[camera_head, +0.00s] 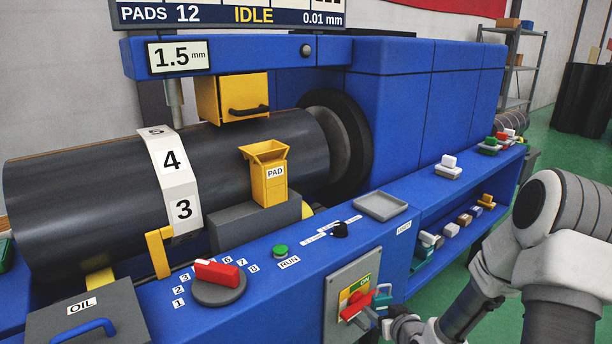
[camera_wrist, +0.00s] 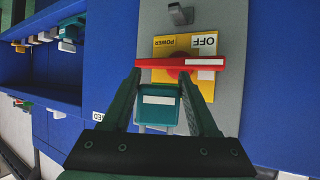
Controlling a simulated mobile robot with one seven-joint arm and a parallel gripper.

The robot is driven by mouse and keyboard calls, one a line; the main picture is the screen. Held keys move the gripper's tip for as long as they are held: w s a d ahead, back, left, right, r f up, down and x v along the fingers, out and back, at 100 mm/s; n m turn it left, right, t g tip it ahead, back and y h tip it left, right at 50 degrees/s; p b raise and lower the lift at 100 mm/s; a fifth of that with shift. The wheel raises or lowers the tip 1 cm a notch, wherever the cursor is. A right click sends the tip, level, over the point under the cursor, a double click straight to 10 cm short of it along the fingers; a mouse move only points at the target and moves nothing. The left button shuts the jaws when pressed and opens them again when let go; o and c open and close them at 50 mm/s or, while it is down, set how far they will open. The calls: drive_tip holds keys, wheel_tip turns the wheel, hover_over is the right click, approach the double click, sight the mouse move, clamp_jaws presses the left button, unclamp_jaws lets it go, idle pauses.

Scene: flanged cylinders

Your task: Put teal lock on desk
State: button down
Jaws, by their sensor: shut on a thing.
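The teal lock (camera_wrist: 158,105), with a white label, sits between the two dark fingers of my gripper (camera_wrist: 160,76) in the wrist view. My gripper is shut on it, and the fingertips reach close to the red switch handle (camera_wrist: 195,63). In the head view the teal lock (camera_head: 382,299) shows small beside the red handle (camera_head: 357,306) on the grey power panel (camera_head: 342,283). My gripper (camera_head: 380,312) is partly hidden there. Whether the lock touches the handle or panel, I cannot tell. No separate desk can be made out with certainty.
The blue machine front carries a red knob (camera_head: 216,272), a green button (camera_head: 280,250) and an empty grey tray (camera_head: 381,206). A recessed shelf (camera_head: 428,262) holds several coloured locks. More locks (camera_head: 449,167) stand on the ledge above. Green floor (camera_head: 560,150) is open at the right.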

drive_tip(key=a+r+m+h+p, duration=0.1)
drive_tip(key=a+r+p, duration=0.1)
drive_tip(key=r+p, duration=0.7)
drive_tip(key=a+r+m+h+p, duration=0.1)
drive_tip(key=a+r+p, duration=0.1)
drive_tip(key=r+p, duration=0.7)
wheel_tip(320, 180, up, 5)
drive_tip(key=shift+s+a+r+p, duration=0.2)
drive_tip(key=shift+s+p, duration=0.1)
drive_tip(key=shift+s, duration=0.15)
drive_tip(key=shift+w+t, duration=0.1)
drive_tip(key=shift+t, duration=0.2)
